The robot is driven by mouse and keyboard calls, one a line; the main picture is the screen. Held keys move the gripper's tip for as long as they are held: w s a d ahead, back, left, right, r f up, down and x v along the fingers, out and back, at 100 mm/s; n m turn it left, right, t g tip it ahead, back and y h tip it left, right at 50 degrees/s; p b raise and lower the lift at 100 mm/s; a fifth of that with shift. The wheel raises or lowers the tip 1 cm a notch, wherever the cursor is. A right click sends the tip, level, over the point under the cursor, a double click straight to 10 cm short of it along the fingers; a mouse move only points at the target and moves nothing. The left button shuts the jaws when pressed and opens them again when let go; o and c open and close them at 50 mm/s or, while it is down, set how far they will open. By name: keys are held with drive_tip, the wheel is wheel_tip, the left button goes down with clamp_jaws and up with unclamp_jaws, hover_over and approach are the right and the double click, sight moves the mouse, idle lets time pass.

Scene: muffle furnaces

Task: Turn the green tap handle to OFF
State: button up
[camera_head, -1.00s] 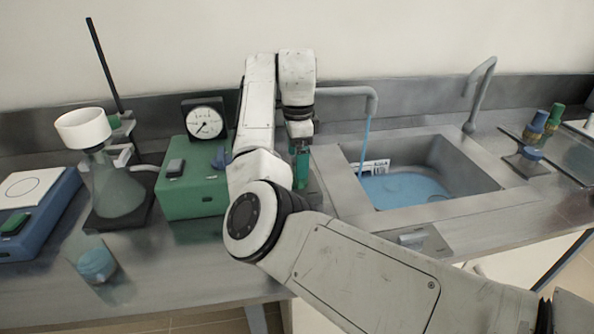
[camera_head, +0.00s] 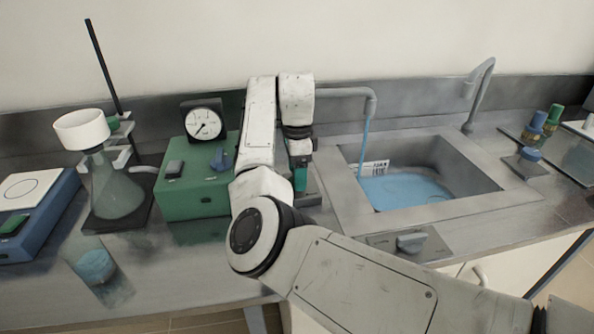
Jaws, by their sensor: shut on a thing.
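The green tap handle (camera_head: 300,181) stands upright at the left of the sink, with its lower part showing below my gripper. My gripper (camera_head: 300,162) points down from above and is shut on the handle; the fingers hide its upper part. The grey tap spout (camera_head: 345,92) runs to the right behind my arm. A stream of water (camera_head: 366,140) falls from it into the sink (camera_head: 345,200), where blue water (camera_head: 405,190) stands. No OFF marking can be made out.
A green box (camera_head: 190,195) with a gauge (camera_head: 203,123) stands just left of my arm. A second spout (camera_head: 481,95) stands right.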

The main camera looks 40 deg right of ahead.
drive_tip(key=c, duration=0.4)
drive_tip(key=shift+c, duration=0.2)
drive_tip(key=shift+r+n+p, duration=0.15)
drive_tip(key=shift+n+p, duration=0.15)
drive_tip(key=shift+p, duration=0.25)
drive_tip(key=n+p, duration=0.1)
drive_tip(key=p, duration=0.1)
drive_tip(key=n+p, duration=0.1)
drive_tip(key=p, duration=0.1)
drive_tip(key=shift+r+n, duration=0.2)
drive_tip(key=shift+n, duration=0.1)
drive_tip(key=n+p, duration=0.4)
drive_tip(key=p, duration=0.1)
drive_tip(key=shift+n, duration=0.3)
drive_tip(key=n+p, duration=0.4)
drive_tip(key=n, duration=0.1)
drive_tip(key=shift+f+p, duration=0.15)
drive_tip(key=shift+p, duration=0.25)
drive_tip(key=n+p, duration=0.2)
drive_tip(key=n, duration=0.3)
drive_tip(key=shift+f, duration=0.15)
drive_tip(key=shift+p, duration=0.3)
